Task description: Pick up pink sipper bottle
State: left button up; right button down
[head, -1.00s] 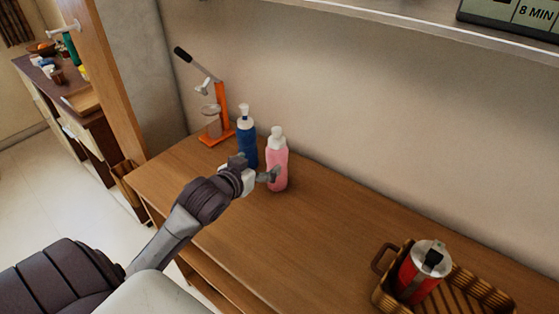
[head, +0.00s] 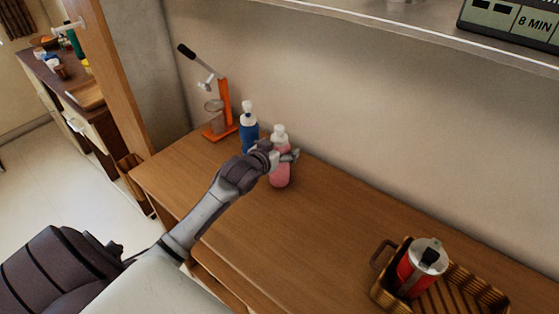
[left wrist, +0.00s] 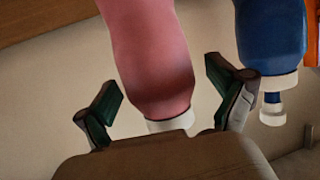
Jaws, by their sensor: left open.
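The pink sipper bottle (head: 280,176) stands upright on the wooden counter, with a white cap. My left gripper (head: 285,158) is at its upper part and covers some of it in the head view. In the left wrist view the pink bottle (left wrist: 152,58) runs between the two spread fingers of my open left gripper (left wrist: 168,105), one on each side. A gap shows between the bottle and each finger there. My right gripper is in neither view.
A blue bottle (head: 249,135) with a white cap stands just left of the pink one; it also shows in the left wrist view (left wrist: 270,35). An orange lever press (head: 227,108) stands behind it. A wicker basket (head: 385,293) holds a red canister (head: 412,275). The counter's middle is clear.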

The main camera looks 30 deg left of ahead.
pick_arm(q)
grip_shut()
dwell(0.4)
jog(key=shift+r, duration=0.1)
